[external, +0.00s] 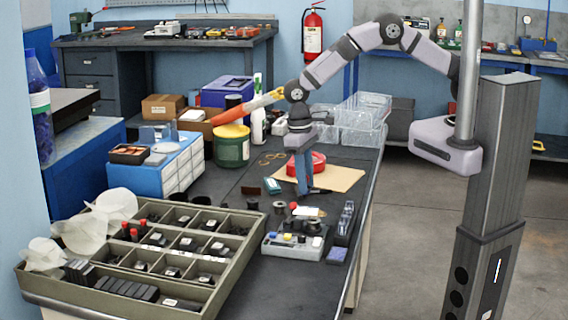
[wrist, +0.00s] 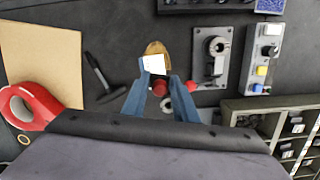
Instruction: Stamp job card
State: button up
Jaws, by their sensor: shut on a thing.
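My gripper (wrist: 159,80) has two blue fingers and points down over the bench; in the external view (external: 302,193) it is beside the red ring. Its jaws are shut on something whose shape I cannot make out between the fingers. A small white card (wrist: 153,64) shows at the fingertips, over a brown wooden piece (wrist: 157,46). The card also shows in the external view (external: 308,211), below the fingertips. A red piece (wrist: 160,88) shows between the fingers, and more red shows beside the right finger. I cannot tell which of these touches the jaws.
A grey plate (wrist: 208,75) and a button box (wrist: 262,55) are at right. A compartment tray (external: 40,275) fills the near bench.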

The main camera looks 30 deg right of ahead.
jog(key=b, duration=0.4)
send_over(305, 212)
jog(key=shift+f, duration=2.65)
jog(key=shift+f+b, duration=0.3)
jog(key=shift+f, duration=0.25)
jog(key=shift+r, duration=0.1)
jog(key=shift+r+p, duration=2.85)
jog(key=shift+r, duration=0.6)
